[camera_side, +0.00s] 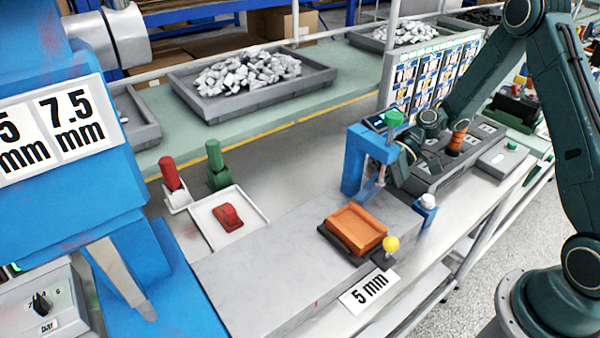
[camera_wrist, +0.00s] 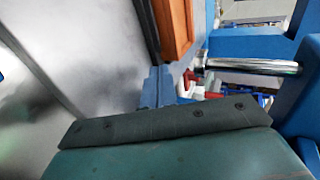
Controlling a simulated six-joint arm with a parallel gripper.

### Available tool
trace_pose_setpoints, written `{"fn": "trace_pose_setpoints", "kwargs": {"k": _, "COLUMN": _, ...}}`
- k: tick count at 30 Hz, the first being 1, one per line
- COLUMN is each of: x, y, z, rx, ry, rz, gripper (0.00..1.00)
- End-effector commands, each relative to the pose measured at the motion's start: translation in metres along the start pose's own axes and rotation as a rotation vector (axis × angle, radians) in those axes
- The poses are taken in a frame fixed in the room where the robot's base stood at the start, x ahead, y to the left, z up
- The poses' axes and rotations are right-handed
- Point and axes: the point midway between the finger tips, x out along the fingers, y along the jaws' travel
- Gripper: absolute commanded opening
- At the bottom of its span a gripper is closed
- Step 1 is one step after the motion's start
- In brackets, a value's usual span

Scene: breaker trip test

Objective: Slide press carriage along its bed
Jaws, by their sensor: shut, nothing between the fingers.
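The press carriage (camera_side: 345,243) is a dark plate with an orange block (camera_side: 357,226) on it and a yellow ball knob (camera_side: 391,243) at its near right corner. It sits on the grey bed (camera_side: 270,275), in front of the blue press frame (camera_side: 352,165). My gripper (camera_side: 408,172) is beside the right of the frame, apart from the knob and empty; its fingertips are partly hidden. In the wrist view, the orange block (camera_wrist: 175,25) shows at the top, with blue frame parts (camera_wrist: 250,46) and a steel rod (camera_wrist: 255,67) to its right.
A "5 mm" label (camera_side: 368,290) lies by the bed's near edge. A white tray with a red part (camera_side: 229,217) and red (camera_side: 170,172) and green (camera_side: 215,158) handles stand left. The bed's left part is clear.

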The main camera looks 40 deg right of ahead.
Motion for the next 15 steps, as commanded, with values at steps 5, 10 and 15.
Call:
{"fn": "trace_pose_setpoints", "kwargs": {"k": 5, "x": -0.023, "y": 0.003, "z": 0.000, "rx": 0.002, "ry": 0.004, "rz": 0.003, "gripper": 0.00}}
{"fn": "trace_pose_setpoints", "kwargs": {"k": 10, "x": -0.047, "y": 0.018, "z": 0.000, "rx": 0.002, "ry": 0.004, "rz": 0.002, "gripper": 0.00}}
{"fn": "trace_pose_setpoints", "kwargs": {"k": 15, "x": -0.073, "y": 0.033, "z": 0.000, "rx": 0.002, "ry": 0.004, "rz": 0.002, "gripper": 0.00}}
